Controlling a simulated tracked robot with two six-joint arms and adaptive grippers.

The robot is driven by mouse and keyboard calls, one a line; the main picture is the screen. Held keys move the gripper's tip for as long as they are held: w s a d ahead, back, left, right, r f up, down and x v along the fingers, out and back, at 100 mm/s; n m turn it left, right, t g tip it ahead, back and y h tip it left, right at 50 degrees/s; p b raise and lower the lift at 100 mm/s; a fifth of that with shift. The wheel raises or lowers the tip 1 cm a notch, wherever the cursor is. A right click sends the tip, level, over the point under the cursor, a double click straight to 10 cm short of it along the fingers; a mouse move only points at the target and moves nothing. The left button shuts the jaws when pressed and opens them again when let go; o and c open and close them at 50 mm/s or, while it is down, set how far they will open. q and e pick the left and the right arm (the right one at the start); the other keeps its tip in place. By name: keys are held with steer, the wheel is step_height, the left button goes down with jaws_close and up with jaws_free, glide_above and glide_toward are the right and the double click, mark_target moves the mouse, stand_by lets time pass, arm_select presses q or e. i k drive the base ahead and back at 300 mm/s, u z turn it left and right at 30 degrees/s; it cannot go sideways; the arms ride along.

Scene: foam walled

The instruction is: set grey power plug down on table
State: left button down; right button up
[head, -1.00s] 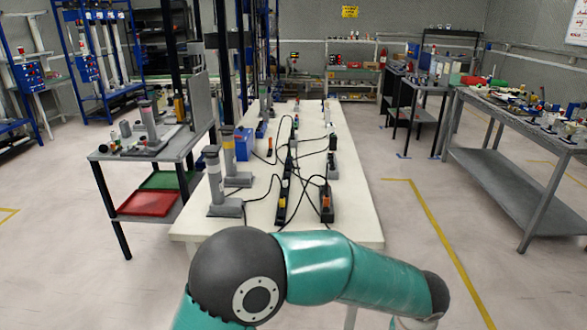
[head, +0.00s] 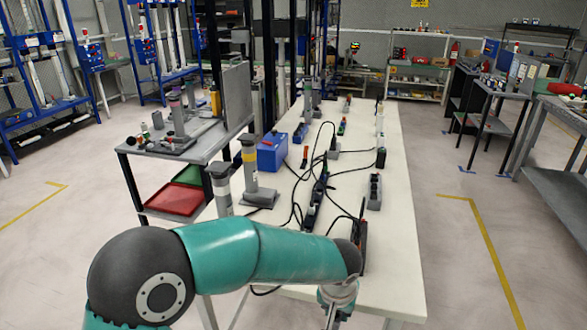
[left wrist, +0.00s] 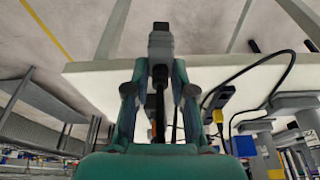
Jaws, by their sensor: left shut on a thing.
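The grey power plug (left wrist: 160,42) shows in the left wrist view, between and beyond the fingertips of my left gripper (left wrist: 159,72). The gripper is shut on it, and a dark cable (left wrist: 160,108) runs back between the fingers. In the head view my left gripper (head: 338,298) is at the near edge of the long white table (head: 395,255). My arm covers part of this edge, and I cannot make out the plug there. In the wrist view the plug overlaps the table edge; I cannot tell whether it touches. My right gripper is not in view.
Black power strips (head: 374,190) and tangled cables lie along the table. Grey posts (head: 250,170) and a blue box (head: 272,152) stand at its left side. A cable loop (head: 265,291) hangs below the near edge. The table's near right part is clear.

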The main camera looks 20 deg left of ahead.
mark_target(340, 207)
steer(key=z, duration=0.15)
steer(key=i, duration=1.1)
steer(key=z, duration=0.65)
